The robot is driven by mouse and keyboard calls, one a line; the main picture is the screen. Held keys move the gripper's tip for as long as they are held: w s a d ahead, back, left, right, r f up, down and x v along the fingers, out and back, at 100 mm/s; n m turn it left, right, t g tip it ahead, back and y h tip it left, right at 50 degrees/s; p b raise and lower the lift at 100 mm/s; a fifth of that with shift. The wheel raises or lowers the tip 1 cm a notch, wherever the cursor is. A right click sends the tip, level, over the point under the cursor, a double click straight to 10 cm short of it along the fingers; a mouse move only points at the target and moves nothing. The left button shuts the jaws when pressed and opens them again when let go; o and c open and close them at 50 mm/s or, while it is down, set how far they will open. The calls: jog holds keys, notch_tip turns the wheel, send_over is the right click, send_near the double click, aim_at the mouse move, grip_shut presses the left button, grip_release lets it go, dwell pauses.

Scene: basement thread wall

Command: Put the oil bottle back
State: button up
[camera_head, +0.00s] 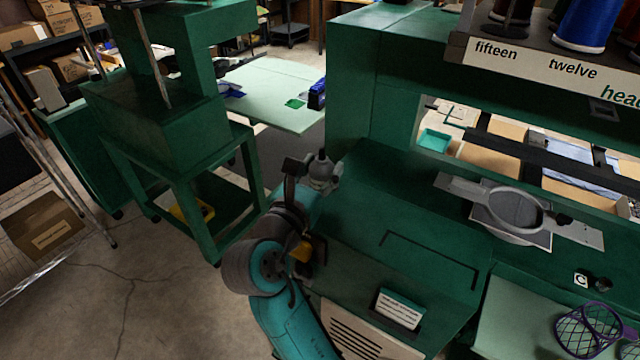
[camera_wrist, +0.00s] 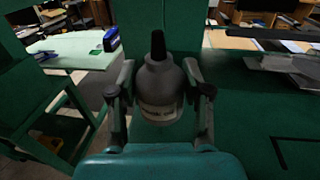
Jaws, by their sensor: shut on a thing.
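The oil bottle (camera_wrist: 158,82) is grey and rounded with a dark nozzle and a pale label band, and it stands upright in the wrist view. My gripper (camera_wrist: 160,92) is shut on it, with one finger on each side of its body. In the head view the bottle (camera_head: 323,172) shows small beside my gripper (camera_head: 310,183), in front of the green machine housing. Its underside is hidden, so I cannot tell whether it touches anything.
A green machine top with a dark outline (camera_head: 432,258) lies to the right, with a small card (camera_head: 399,309) near its front edge. A round grey hoop (camera_head: 514,208) and a purple mesh basket (camera_head: 588,328) are further right. A green stand (camera_head: 190,180) is left, beyond open floor.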

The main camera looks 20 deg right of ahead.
aim_at(320, 185)
jog(key=shift+f, duration=1.9)
jog(key=o, duration=1.2)
jog(key=shift+f, duration=0.15)
jog(key=shift+s+a+r, duration=0.1)
jog(key=shift+r, duration=0.1)
jog(key=v, duration=1.1)
jog(key=shift+s+a, duration=0.25)
jog(key=shift+s, duration=0.05)
